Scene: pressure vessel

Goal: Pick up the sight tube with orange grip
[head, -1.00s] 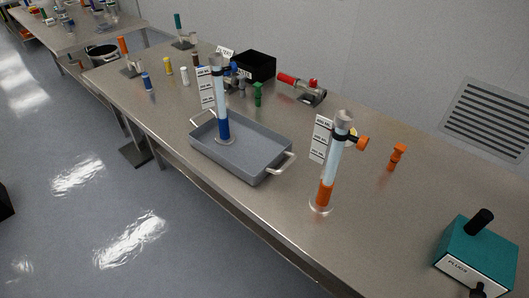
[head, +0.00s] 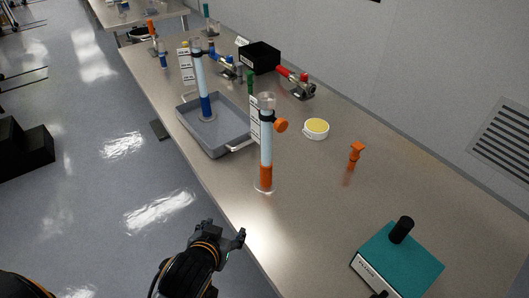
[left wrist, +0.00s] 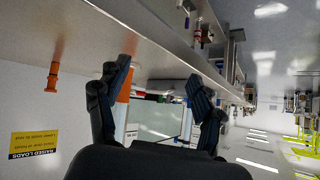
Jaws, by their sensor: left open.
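The sight tube with orange grip (head: 266,152) stands upright on the steel table near its front edge. It has a clear upper part, an orange lower part and an orange knob on its right side. My left gripper (head: 225,232) is open and empty, in front of the table edge, lower than the tube in the picture and apart from it. In the left wrist view, the open fingers of my left gripper (left wrist: 158,72) frame a gap. An orange piece, seemingly the sight tube (left wrist: 125,92), shows partly hidden behind the left finger. My right gripper is not in view.
A blue-bottomed tube (head: 202,85) stands in a grey tray (head: 224,137) behind the orange one. A yellow-topped round dish (head: 316,128), an orange fitting (head: 355,155) and a teal box (head: 398,262) lie to the right. The table between tube and teal box is clear.

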